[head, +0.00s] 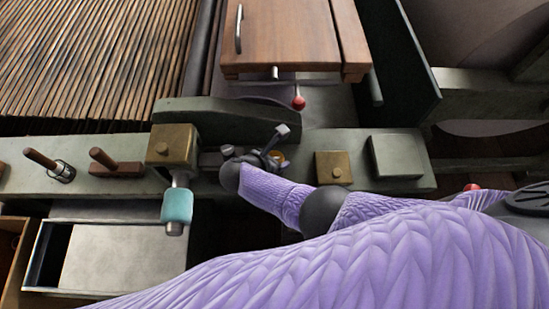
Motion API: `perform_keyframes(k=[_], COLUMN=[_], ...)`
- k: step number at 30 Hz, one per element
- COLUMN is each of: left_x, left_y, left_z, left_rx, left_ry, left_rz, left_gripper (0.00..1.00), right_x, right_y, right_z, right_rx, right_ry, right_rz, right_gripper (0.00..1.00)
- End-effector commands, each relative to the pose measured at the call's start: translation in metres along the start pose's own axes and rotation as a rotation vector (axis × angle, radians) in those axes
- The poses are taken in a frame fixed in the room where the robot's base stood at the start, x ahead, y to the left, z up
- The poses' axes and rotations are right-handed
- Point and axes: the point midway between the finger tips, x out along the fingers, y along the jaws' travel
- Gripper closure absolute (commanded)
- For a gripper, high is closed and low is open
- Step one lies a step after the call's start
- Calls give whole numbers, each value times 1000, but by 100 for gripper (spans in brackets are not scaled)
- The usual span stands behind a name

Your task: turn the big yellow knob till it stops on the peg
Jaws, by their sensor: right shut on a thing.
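My right arm reaches in from the right, and my right gripper (268,155) is at the grey-green beam near the middle of the view. It is shut on the big yellow knob (279,157). I cannot make out the peg or how far the knob is turned. My left gripper is not in view.
A brass block (172,146) with a teal-collared handle (177,206) stands left of the gripper. A smaller brass plate (333,167) and a grey-green block (396,157) are to its right. A red ball (298,103) sits beyond, below a wooden panel (280,35).

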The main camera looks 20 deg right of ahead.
Motion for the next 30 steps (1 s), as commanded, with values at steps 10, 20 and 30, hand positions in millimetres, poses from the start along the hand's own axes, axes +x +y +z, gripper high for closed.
perform_keyframes(k=[10,20,30], left_x=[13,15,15], left_y=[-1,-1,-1], left_z=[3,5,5], left_rx=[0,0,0], left_ry=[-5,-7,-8], left_rz=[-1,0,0], left_gripper=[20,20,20], right_x=[1,0,0], right_y=[0,0,-1], right_z=[-2,-1,0], right_rx=[113,145,146], right_ry=[3,2,2], right_rz=[-115,-146,-147], right_gripper=[91,90,28])
